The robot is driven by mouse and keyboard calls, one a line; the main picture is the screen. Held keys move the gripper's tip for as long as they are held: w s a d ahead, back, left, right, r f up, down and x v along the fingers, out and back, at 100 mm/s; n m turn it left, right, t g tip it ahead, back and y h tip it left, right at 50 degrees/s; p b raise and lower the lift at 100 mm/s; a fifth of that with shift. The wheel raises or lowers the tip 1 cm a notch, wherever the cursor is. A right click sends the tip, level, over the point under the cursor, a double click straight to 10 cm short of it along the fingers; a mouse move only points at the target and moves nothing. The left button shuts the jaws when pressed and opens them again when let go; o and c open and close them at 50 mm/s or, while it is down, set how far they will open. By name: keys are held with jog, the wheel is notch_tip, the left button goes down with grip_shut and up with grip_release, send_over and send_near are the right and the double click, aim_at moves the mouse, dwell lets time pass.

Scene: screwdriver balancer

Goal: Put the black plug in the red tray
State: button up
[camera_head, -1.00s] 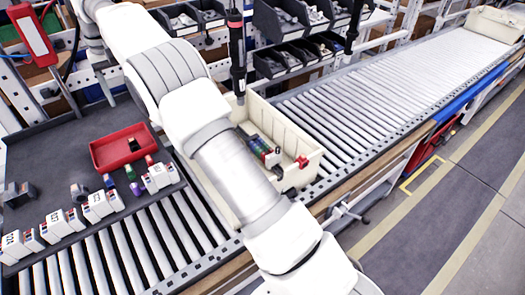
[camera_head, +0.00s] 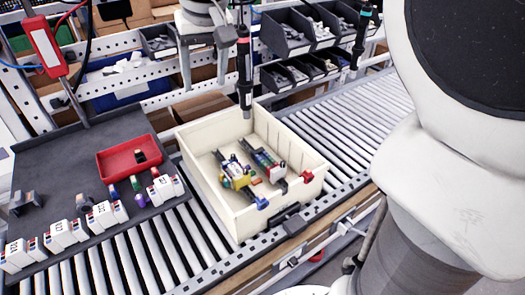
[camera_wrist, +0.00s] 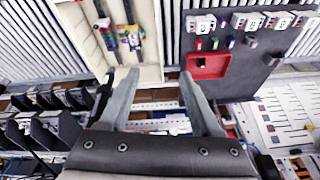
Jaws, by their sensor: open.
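The red tray (camera_head: 112,170) lies on the dark grey table, left of the cream crate. It also shows in the wrist view (camera_wrist: 222,66). A small dark block (camera_head: 140,156) with a reddish patch lies inside the tray, and it shows there in the wrist view too (camera_wrist: 203,67). It looks like the black plug, but its detail is too small to be sure. My gripper (camera_head: 205,80) is at the back, above the shelving side and apart from the tray. In the wrist view, my gripper (camera_wrist: 159,75) is open, with nothing between its fingers.
The cream crate (camera_head: 208,215) on the rollers holds several coloured parts. Small coloured pieces (camera_head: 135,184) and white blocks (camera_head: 103,215) stand on the table (camera_head: 55,165) in front of the tray. A hanging screwdriver (camera_head: 244,75) is near the crate's back. Part bins (camera_head: 285,35) line the back.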

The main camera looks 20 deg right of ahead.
jog(key=s+d+f, duration=0.2)
jog(key=s+f, duration=0.1)
jog(key=s, duration=0.3)
jog(key=s+d+f+t, duration=0.1)
jog(key=s+d+f, duration=0.1)
jog(key=s, duration=0.5)
jog(key=s+d+f+t, duration=0.1)
jog(key=s+d+f, duration=0.1)
jog(key=s+f, duration=0.2)
jog(key=shift+s+d+m+h, duration=0.25)
jog(key=shift+s+m+h, duration=0.15)
jog(key=shift+s, duration=0.85)
